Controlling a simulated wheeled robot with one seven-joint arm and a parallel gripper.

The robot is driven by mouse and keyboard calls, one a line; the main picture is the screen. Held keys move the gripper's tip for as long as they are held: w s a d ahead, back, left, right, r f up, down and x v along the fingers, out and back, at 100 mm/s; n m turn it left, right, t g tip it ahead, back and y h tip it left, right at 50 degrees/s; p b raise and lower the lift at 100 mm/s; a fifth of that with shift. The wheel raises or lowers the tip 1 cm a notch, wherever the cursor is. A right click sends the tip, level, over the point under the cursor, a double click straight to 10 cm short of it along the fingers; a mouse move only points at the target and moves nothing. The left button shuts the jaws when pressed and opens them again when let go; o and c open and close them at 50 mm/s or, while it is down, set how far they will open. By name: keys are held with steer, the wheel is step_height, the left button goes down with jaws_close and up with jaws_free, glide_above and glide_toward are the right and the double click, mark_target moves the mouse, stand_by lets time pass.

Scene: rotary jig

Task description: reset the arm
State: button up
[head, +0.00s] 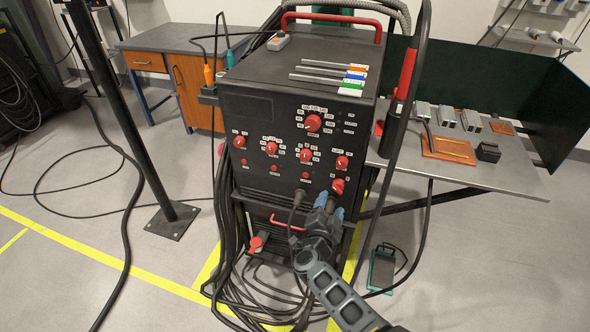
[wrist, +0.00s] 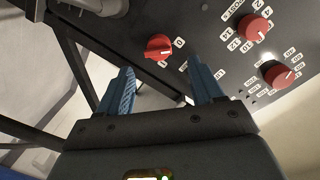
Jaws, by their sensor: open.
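My gripper (head: 328,205) is in front of the lower right part of the black machine's (head: 262,125) front panel. My arm reaches up to it from the bottom right of the head view. In the wrist view my gripper (wrist: 163,72) shows two blue fingers spread apart, with nothing between them. A red knob (wrist: 158,47) is beyond the gap between the fingertips, and the fingers look clear of it. In the head view the lowest right red knob (head: 338,186) is just above the gripper.
Other red knobs (head: 313,123) sit higher on the panel. A cable loop (head: 408,90) hangs by the machine's right side. A metal table (head: 480,178) with blocks stands at right. A black post (head: 125,110) stands at left. Cables lie below the gripper.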

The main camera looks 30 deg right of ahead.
steer(key=s+a+r+n+t+y, duration=0.1)
steer(key=s+r+n+t+y, duration=0.15)
steer(key=s+n+t, duration=0.65)
steer(key=s+a+r+n+g+y, duration=0.1)
steer(key=s+a+r+n+y, duration=0.1)
steer(key=s, duration=0.7)
steer(key=s+a+r+n+g+y, duration=0.1)
steer(key=s+a+r+n+y, duration=0.2)
steer(key=s+a+r, duration=0.3)
steer(key=s+a+r+n+g+y, duration=0.1)
steer(key=s+a+r+y, duration=0.3)
steer(key=s, duration=0.8)
steer(key=shift+s+a+r+n, duration=0.15)
steer(key=shift+a+r+n, duration=0.4)
steer(key=shift+a+n, duration=0.45)
steer(key=s+a+r, duration=0.1)
steer(key=s+r, duration=0.1)
steer(key=r, duration=0.1)
steer(key=s+a+r+n+g+y, duration=0.1)
steer(key=s+a+r, duration=0.1)
steer(key=r, duration=0.1)
steer(key=s+a+r+n+y, duration=0.1)
steer(key=s+r, duration=0.1)
steer(key=r, duration=0.1)
steer(key=shift+a+r+g, duration=0.2)
steer(key=shift+r+g, duration=0.1)
steer(key=shift+r, duration=0.05)
steer(key=shift+c, duration=0.3)
